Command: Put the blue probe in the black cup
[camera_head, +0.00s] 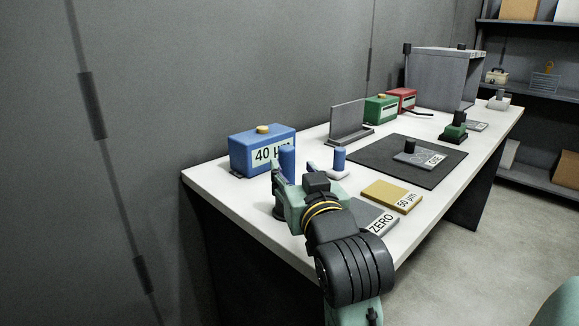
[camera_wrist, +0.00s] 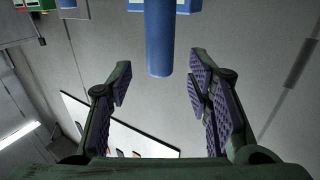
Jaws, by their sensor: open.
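A blue cylinder (camera_head: 287,158) stands between my gripper's fingers in the head view; its lower part is hidden. In the wrist view the blue cylinder (camera_wrist: 160,45) shows ahead of the fingers, its end near the fingertips and apart from both pads. A second blue cylinder (camera_head: 339,157) stands upright on a white base (camera_head: 340,174) to the right. My gripper (camera_head: 293,170) is open and empty; its fingers also show in the wrist view (camera_wrist: 160,72). A black base (camera_head: 455,138) under a green part lies farther along the table. A dark shape beneath my gripper is too hidden to identify.
A blue box (camera_head: 263,152) marked 40 stands behind my gripper. A grey upright plate (camera_head: 347,122) is beyond it. A dark mat (camera_head: 432,175), a tan block (camera_head: 390,195) and a ZERO plate (camera_head: 378,219) lie on the white table. Green (camera_head: 378,110) and red (camera_head: 402,101) boxes stand behind.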

